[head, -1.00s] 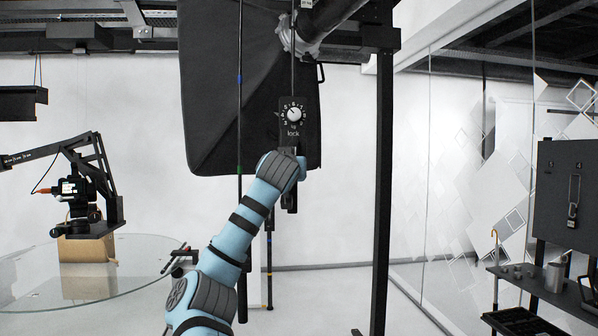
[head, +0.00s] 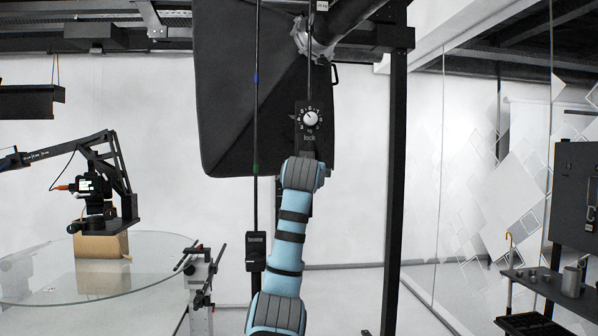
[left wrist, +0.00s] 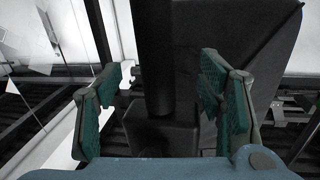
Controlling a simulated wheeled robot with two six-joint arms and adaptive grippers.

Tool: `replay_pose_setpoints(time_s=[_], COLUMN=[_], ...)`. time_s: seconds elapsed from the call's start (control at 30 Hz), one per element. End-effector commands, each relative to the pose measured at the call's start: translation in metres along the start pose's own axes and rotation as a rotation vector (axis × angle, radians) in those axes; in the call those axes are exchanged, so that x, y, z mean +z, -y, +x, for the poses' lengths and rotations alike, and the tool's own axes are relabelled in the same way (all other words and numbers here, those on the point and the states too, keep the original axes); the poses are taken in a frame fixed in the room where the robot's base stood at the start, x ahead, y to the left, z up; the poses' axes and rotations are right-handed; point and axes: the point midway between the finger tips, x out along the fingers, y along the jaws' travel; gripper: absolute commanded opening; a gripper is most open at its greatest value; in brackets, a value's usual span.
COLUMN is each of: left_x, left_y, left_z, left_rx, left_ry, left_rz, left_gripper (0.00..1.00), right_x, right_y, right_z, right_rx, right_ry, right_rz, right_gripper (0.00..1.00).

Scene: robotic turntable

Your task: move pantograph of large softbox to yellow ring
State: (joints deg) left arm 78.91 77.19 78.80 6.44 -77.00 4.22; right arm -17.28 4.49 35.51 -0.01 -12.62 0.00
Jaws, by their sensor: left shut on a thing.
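The large softbox (head: 240,95) is a black fabric box hanging at the top centre in the head view. In front of it hangs its black pantograph, with a dial unit (head: 308,120) marked "lock". My left gripper (head: 304,165) is just below the dial, its fingers hidden behind my wrist. In the left wrist view, its green-padded fingers (left wrist: 165,108) are on either side of a black block (left wrist: 165,133) with a dark column above, and it is shut on this part. A thin rod (head: 256,120) left of the dial has blue and green rings. I see no yellow ring. My right gripper is not in view.
A glass turntable (head: 150,255) with a cardboard box (head: 101,246) and a camera arm (head: 95,185) stands left. A black post (head: 396,180) rises right of my arm. A bench (head: 545,285) is at the far right. A black box (head: 255,251) hangs on the rod.

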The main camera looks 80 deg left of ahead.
Motion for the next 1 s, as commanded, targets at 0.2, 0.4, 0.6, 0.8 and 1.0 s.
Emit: replay_pose_setpoints(time_s=[0.2,0.4,0.6,0.8,1.0], left_x=[0.001,0.001,-0.010,-0.044,-0.082], left_y=[-0.010,-0.010,-0.009,0.001,0.015], left_z=[0.001,0.001,0.001,-0.002,-0.005], left_rx=[0.020,0.021,0.024,0.025,0.018], left_ry=[0.002,0.001,-0.003,-0.007,-0.007], left_rz=[0.004,0.003,-0.009,-0.017,-0.015], left_gripper=[0.41,0.41,0.41,0.41,0.41], right_x=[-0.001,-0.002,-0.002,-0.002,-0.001], right_y=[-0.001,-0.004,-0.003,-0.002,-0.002], right_z=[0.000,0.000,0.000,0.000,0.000], right_rx=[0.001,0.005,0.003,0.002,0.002], right_ry=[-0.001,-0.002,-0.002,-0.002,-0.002], right_rz=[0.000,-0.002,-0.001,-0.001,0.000], right_gripper=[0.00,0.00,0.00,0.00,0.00])
